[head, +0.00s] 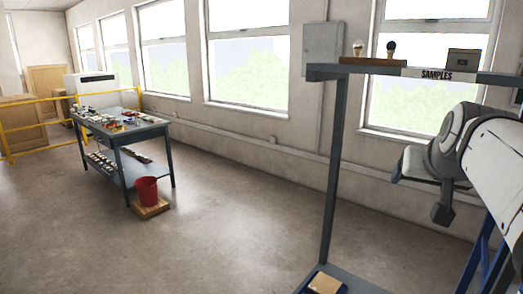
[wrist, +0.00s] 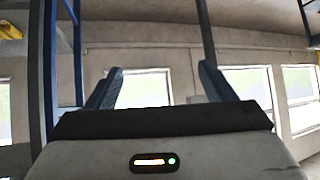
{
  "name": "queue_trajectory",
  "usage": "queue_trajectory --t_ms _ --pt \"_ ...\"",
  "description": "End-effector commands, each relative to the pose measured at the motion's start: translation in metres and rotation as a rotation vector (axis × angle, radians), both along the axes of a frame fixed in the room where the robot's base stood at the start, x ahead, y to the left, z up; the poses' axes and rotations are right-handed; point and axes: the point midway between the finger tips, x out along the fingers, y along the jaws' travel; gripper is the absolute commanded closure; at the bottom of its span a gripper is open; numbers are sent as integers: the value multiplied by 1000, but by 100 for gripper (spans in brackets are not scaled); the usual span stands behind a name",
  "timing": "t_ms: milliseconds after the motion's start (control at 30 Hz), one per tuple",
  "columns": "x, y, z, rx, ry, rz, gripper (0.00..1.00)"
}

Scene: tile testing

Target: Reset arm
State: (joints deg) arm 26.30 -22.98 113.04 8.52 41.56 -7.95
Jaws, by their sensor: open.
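My gripper (wrist: 162,82) shows in the wrist view with its two blue-grey fingers apart and nothing between them. Behind the gap are a pale wall and part of a window. In the head view my white and grey arm is raised at the right edge, in front of the rack marked SAMPLES (head: 437,74). The fingers are hard to make out in that view. The arm looks apart from the rack's top shelf, but I cannot tell the exact clearance.
The rack's top shelf bears small samples (head: 359,48) and a brown box (head: 463,60). A tan item (head: 325,283) lies on its low shelf. A table (head: 122,136) with many small things stands left, by a red bucket (head: 146,190). The floor (head: 235,220) between is clear.

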Motion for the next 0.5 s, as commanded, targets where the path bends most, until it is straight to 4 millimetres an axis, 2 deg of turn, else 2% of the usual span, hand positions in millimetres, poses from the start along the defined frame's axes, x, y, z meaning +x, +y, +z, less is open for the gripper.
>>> queue_trajectory --t_ms 33,100,267,400,500 --pt "-2 20 -27 23 58 42 24" --pt "-8 43 -60 47 134 88 24" --pt "-35 95 -134 84 318 199 24" --pt "-74 134 -194 93 490 291 24" --pt "-106 154 -231 86 607 350 24"
